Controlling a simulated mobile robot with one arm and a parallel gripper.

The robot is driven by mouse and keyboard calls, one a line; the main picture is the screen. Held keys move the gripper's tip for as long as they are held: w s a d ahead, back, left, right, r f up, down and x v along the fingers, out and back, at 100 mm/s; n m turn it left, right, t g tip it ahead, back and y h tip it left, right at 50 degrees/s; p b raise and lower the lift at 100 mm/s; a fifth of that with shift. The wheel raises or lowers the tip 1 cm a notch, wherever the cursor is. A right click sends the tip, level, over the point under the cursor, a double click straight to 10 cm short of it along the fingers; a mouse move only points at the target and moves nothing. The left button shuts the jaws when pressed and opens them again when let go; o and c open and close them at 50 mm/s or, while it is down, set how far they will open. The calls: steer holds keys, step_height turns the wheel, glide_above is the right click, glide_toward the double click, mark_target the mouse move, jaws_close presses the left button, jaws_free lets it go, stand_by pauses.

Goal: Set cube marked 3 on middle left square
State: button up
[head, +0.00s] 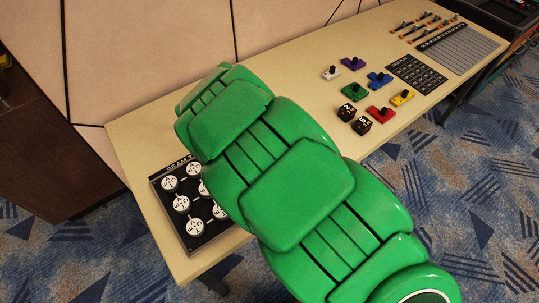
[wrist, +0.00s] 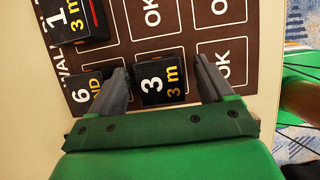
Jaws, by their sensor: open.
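In the wrist view, the black cube marked 3 (wrist: 148,72), with a yellow "3 m", is at a square in the middle of a dark brown board (wrist: 187,47). The board has outlined squares, several reading "OK". My gripper (wrist: 162,72) is open, with one finger on each side of this cube and a small gap visible on both sides. I cannot tell if the cube rests fully on the board. In the head view, my green arm hides the gripper, this cube and the brown board.
A black cube marked 1 (wrist: 72,20) and a piece marked 6 (wrist: 82,95) are at the board's left. In the head view, two black cubes (head: 354,119) stand beside colored knobbed blocks (head: 354,91). A black panel with white discs (head: 183,229) lies at the table's near end.

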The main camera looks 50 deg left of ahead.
steer(key=v, duration=1.2)
steer(key=shift+r, duration=0.1)
